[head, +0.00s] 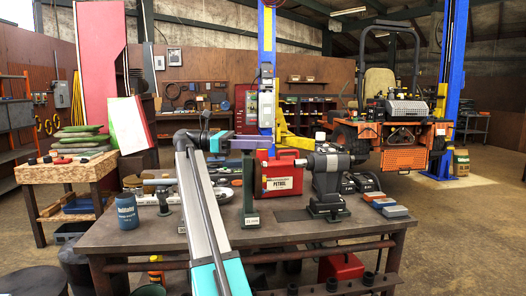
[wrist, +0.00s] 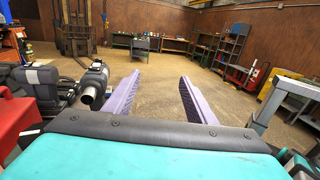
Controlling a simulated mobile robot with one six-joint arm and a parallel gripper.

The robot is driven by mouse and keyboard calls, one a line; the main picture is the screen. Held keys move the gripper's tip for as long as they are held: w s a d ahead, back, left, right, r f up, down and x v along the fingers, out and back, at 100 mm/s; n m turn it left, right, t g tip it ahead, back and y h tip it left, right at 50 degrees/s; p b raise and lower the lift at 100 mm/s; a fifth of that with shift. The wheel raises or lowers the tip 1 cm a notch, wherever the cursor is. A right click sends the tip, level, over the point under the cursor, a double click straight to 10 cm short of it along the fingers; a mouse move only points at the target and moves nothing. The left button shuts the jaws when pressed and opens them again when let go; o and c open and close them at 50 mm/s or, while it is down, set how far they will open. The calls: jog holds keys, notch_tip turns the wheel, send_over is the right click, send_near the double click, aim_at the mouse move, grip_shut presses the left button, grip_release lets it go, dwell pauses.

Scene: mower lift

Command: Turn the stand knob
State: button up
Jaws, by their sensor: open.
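No knob is clearly recognisable as the stand knob. In the head view a dark green upright stand (head: 248,185) with a small label at its foot is on the workbench (head: 180,232), partly behind my arm. A smaller stand with a round top (head: 163,196) is left of my arm; I cannot tell which one carries the knob.
The red petrol can (head: 281,173) and a grey vise (head: 328,180) stand right of the green stand. The vise also shows left of my fingers in the wrist view (wrist: 92,86). A blue tin (head: 126,211) is at the bench's left; coloured blocks (head: 385,203) lie at its right.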

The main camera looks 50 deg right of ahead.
jog(key=shift+s+a+r+b, duration=0.15)
jog(key=shift+s+a+b, duration=0.8)
jog(key=shift+s+a, duration=0.15)
jog(key=shift+s, duration=0.1)
